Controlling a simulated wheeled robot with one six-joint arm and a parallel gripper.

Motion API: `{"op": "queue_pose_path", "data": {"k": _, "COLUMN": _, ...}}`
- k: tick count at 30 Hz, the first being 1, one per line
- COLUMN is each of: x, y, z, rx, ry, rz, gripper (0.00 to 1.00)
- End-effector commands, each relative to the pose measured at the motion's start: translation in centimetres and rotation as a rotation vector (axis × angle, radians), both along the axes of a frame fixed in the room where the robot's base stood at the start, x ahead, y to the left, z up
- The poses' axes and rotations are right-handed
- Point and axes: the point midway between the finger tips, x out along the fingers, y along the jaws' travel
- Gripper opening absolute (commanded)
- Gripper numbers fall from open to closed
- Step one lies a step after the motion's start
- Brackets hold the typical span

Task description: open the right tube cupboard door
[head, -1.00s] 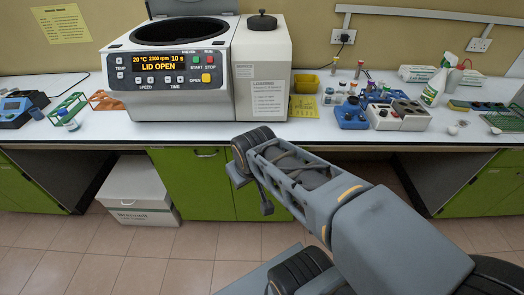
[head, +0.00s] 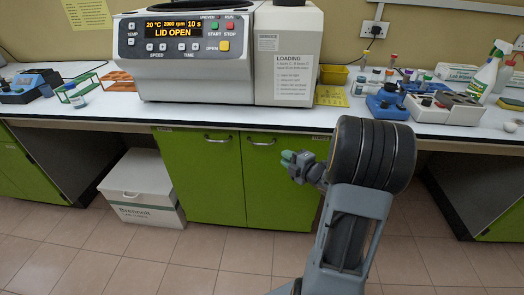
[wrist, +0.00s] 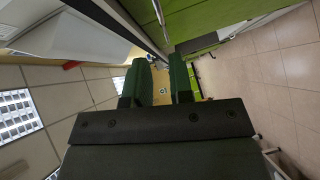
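The green cupboard under the bench has two shut doors, a left door (head: 200,180) and a right door (head: 272,190). Each has a metal bar handle near its top edge; the right door's handle (head: 262,142) is in plain view. My gripper (head: 287,157) is in front of the right door's upper right part, a little right of and below that handle, apart from it. In the wrist view my gripper (wrist: 164,72) shows two dark green fingers with an empty gap between them. A green door front (wrist: 215,18) fills the upper right there, tilted, with a metal bar (wrist: 158,12) ahead of the fingers.
The white bench top (head: 240,117) overhangs the doors. A centrifuge (head: 200,75) with its lid open stands above. A white box (head: 140,190) sits on the floor left of the cupboard. The tiled floor (head: 235,250) before the doors is clear.

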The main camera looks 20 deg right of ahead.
Motion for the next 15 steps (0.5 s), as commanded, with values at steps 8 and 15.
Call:
{"op": "queue_pose_path", "data": {"k": 8, "x": 4.1, "y": 1.4, "z": -0.8, "rx": -0.002, "ry": -0.009, "rz": 0.018, "gripper": 0.21}}
{"op": "queue_pose_path", "data": {"k": 15, "x": 8.4, "y": 2.7, "z": -1.4, "rx": -0.001, "ry": -0.008, "rz": 0.015, "gripper": 0.21}}
